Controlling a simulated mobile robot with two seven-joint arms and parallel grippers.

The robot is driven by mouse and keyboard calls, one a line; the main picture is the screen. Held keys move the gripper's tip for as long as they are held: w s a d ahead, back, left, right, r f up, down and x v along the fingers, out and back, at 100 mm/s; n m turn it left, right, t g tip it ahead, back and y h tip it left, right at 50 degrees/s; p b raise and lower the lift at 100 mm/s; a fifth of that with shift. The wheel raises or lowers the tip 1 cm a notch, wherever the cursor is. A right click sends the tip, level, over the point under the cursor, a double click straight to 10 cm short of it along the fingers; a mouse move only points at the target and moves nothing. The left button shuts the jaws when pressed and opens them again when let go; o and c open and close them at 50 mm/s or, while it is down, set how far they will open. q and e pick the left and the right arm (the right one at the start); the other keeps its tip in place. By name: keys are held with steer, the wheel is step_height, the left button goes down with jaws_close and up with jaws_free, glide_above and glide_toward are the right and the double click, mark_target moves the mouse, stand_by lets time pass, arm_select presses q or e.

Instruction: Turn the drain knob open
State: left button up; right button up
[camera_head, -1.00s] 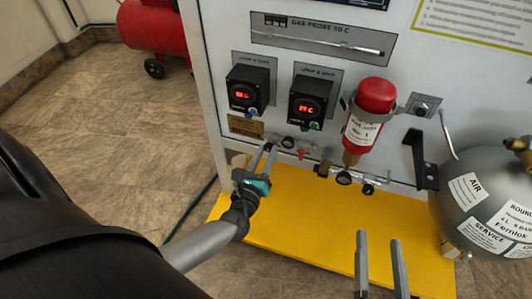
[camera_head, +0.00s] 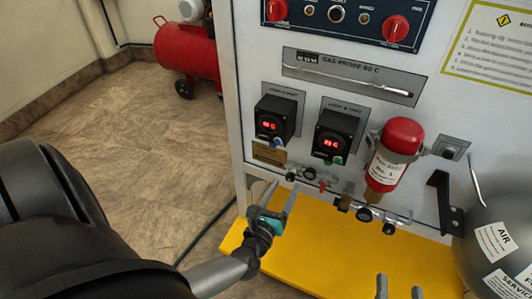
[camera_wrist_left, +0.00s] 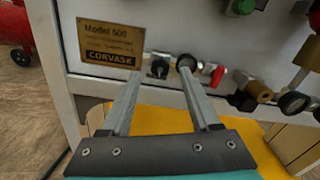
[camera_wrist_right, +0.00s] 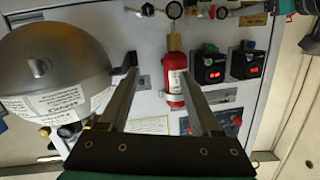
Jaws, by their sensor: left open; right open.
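A small black knob (camera_wrist_left: 159,67) sits on the row of fittings low on the white panel, just right of the brass Model 500 plate (camera_wrist_left: 108,42). No label marks it as the drain knob. A round gauge (camera_wrist_left: 186,63) and a red lever (camera_wrist_left: 217,76) are right of it. My left gripper (camera_head: 282,187) is open and empty below the left end of this row. In the left wrist view, the fingertips (camera_wrist_left: 158,74) frame the black knob; whether they touch anything is unclear. My right gripper (camera_head: 400,284) is open and empty in front of the yellow base.
A red cylinder (camera_head: 395,155) hangs above the fittings, with two black display units (camera_head: 276,120) to its left. A grey tank (camera_head: 495,235) stands at right. The yellow base (camera_head: 320,255) juts out below. Open floor lies to the left.

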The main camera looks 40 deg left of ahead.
arm_select(q)
steer(key=p+v, duration=0.2)
steer(key=v, duration=1.1)
arm_select(e)
steer(key=shift+d+f+g+h, duration=0.4)
steer(key=shift+d+g, duration=0.25)
steer(key=shift+g, duration=0.15)
steer(key=shift+d+f+g+h, duration=0.45)
steer(key=shift+d+g, duration=0.25)
steer(key=shift+g, duration=0.1)
steer(key=shift+d+f+g+h, duration=0.4)
steer(key=shift+d+g, duration=0.25)
steer(key=shift+g, duration=0.15)
